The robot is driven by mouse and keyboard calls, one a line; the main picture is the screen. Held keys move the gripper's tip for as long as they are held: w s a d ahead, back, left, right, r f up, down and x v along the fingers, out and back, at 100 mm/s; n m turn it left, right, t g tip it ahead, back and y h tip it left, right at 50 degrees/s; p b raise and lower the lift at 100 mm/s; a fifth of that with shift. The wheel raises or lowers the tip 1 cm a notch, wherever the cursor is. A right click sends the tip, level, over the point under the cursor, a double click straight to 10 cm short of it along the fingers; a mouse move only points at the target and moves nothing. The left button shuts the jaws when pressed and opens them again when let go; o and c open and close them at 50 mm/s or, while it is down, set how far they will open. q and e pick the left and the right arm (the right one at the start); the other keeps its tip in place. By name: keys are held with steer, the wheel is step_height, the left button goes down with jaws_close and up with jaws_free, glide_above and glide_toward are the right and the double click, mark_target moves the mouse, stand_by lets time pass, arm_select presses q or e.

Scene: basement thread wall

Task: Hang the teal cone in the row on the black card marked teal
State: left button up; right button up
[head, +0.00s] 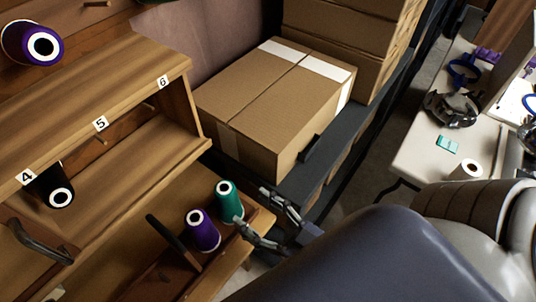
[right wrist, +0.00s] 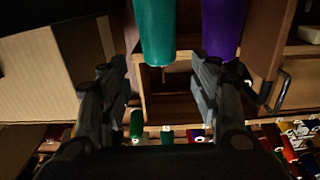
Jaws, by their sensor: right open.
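The teal cone (head: 230,202) stands on a low wooden shelf beside a purple cone (head: 202,232). My right gripper (head: 253,208) is open at the right side of the teal cone, its fingers spread towards it. In the right wrist view the teal cone (right wrist: 154,32) shows ahead, in line with the gap between the two open fingers (right wrist: 155,88). The purple cone (right wrist: 222,28) is just right of that gap. I cannot make out a black card marked teal. My left gripper is not in view.
Wooden rack tiers with number tags 4, 5 and 6 (head: 162,82) stand at left; a peg by tag 5 (head: 103,139) is bare. A black cone (head: 55,188) hangs near tag 4. Cardboard boxes (head: 272,100) fill the back. A white table (head: 415,155) stands at right.

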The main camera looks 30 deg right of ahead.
steer(key=v, duration=0.3)
stand_by(0.7)
